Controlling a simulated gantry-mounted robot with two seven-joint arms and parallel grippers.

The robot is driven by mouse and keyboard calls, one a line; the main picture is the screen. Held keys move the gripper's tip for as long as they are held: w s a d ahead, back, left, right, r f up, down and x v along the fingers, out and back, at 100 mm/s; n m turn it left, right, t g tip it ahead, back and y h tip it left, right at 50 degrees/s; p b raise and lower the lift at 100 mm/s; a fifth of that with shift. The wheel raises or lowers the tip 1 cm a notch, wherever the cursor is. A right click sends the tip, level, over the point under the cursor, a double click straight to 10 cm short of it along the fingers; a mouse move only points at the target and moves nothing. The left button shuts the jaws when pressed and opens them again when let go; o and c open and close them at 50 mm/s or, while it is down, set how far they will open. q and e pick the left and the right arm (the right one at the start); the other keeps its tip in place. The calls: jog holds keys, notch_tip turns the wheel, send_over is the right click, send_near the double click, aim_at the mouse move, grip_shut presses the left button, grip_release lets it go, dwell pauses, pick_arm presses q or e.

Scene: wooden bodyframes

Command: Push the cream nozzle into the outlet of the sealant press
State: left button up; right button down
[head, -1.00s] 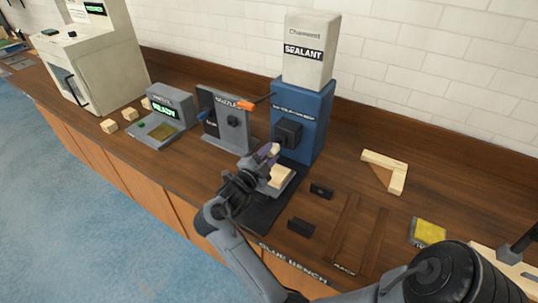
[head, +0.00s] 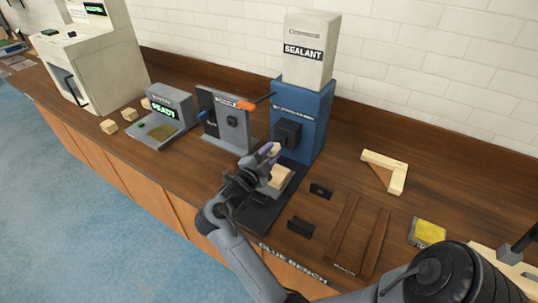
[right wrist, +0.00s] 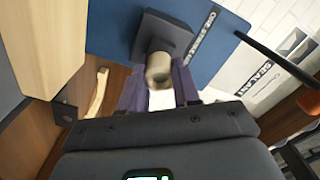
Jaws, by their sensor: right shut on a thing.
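The sealant press is a blue column (head: 312,105) with a white SEALANT tank on top, and it also shows in the right wrist view (right wrist: 112,25). Its outlet is on a dark square block (head: 290,131), seen close in the right wrist view (right wrist: 172,32). My right gripper (head: 267,152) has purple fingers, which also show in the right wrist view (right wrist: 160,95). It is shut on the cream nozzle (right wrist: 159,70), in front of the outlet block. The nozzle appears lined up with the outlet; I cannot tell how far in it sits. My left gripper is not in view.
A pale wood piece (head: 279,177) lies on the press's base below the gripper. A grey nozzle stand (head: 232,125) and an orange-ended lever (head: 246,105) are at the left. Two small dark blocks, an L-shaped wood frame (head: 386,171) and a yellow pad (head: 428,231) lie to the right.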

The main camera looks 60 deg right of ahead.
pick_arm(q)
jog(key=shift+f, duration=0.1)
pick_arm(e)
jog(key=shift+d, duration=0.55)
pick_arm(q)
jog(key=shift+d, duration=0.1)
pick_arm(e)
jog(key=shift+d, duration=0.6)
jog(key=c, duration=0.7)
grip_release()
jog(key=shift+c, duration=0.2)
jog(key=shift+a, duration=0.1)
